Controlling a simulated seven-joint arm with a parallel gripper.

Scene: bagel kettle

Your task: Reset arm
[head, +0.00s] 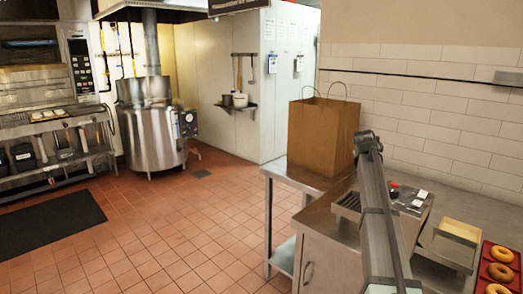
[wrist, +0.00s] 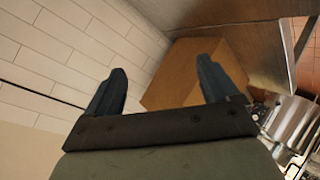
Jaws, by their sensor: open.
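My gripper (wrist: 160,88) is open in the wrist view, its two dark fingers spread apart with nothing between them. Beyond the fingers are the white tiled wall and a brown paper bag (wrist: 185,62), seen tilted. In the head view my arm reaches up from the lower right in front of the counter, and I cannot make out the gripper's fingers there. The same paper bag (head: 320,132) stands upright at the far end of the metal counter, left of my arm. I cannot tell how far the gripper is from the bag.
The metal counter (head: 330,215) holds a small device with buttons (head: 408,197), a shallow tray (head: 450,245) and a red tray (head: 485,275) with several bagels. A steel kettle (head: 150,125) stands across the room. The tiled floor (head: 190,235) between is clear, apart from a dark mat (head: 50,222).

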